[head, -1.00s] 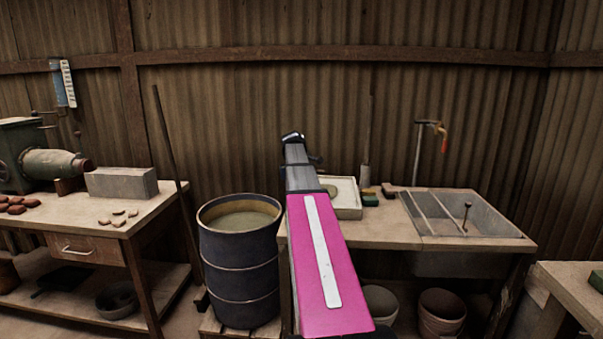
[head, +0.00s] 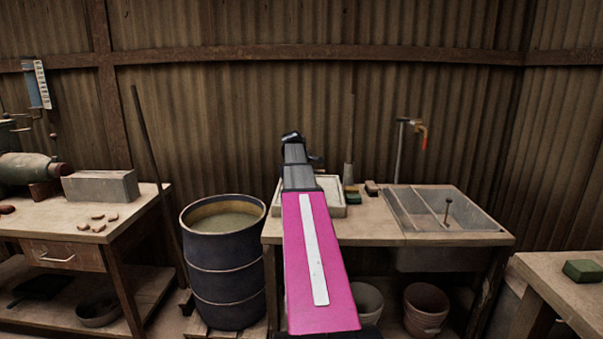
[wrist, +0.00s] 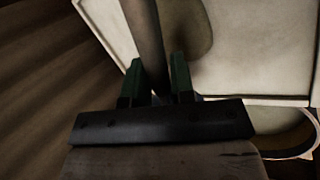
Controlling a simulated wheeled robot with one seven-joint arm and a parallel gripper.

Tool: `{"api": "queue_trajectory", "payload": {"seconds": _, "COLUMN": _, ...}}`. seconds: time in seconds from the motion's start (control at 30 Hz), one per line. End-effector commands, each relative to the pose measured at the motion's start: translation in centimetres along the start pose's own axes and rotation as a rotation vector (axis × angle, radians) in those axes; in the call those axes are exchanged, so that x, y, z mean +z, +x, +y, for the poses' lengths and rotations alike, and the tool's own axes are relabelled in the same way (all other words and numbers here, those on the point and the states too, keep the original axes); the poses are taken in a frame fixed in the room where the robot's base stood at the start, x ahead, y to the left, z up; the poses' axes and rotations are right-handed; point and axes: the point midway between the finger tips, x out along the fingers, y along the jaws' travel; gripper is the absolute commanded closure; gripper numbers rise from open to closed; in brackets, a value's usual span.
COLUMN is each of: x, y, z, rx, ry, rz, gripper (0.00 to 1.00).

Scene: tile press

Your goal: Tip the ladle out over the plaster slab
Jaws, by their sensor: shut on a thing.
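The pale plaster slab (head: 345,208) lies on the bench behind my arm, which hides part of it. In the wrist view, a pale flat surface that looks like the slab (wrist: 260,50) spreads below my gripper. My gripper (wrist: 155,78) has its green fingers shut on the ladle's dark handle (wrist: 148,35), which runs up out of the picture. A darker beige patch lies just right of the handle; I cannot tell if it is slip or shadow. The ladle's bowl is not clearly seen. In the head view my gripper is mostly hidden by my arm.
A dark drum (head: 225,265) of murky liquid stands left of the bench (head: 385,228). A sink (head: 445,210) with a tap is at the right. A green block (head: 352,196) sits beside the slab. A left table (head: 70,215) holds a grey block.

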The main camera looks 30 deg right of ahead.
Motion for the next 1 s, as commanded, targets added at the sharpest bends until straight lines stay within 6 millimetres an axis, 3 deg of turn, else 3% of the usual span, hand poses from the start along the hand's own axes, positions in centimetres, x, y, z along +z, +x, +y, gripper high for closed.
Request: {"api": "queue_trajectory", "payload": {"seconds": 1.0, "x": 6.8, "y": 2.2, "z": 2.0, "rx": -0.007, "ry": 0.056, "rz": -0.031, "gripper": 1.0}}
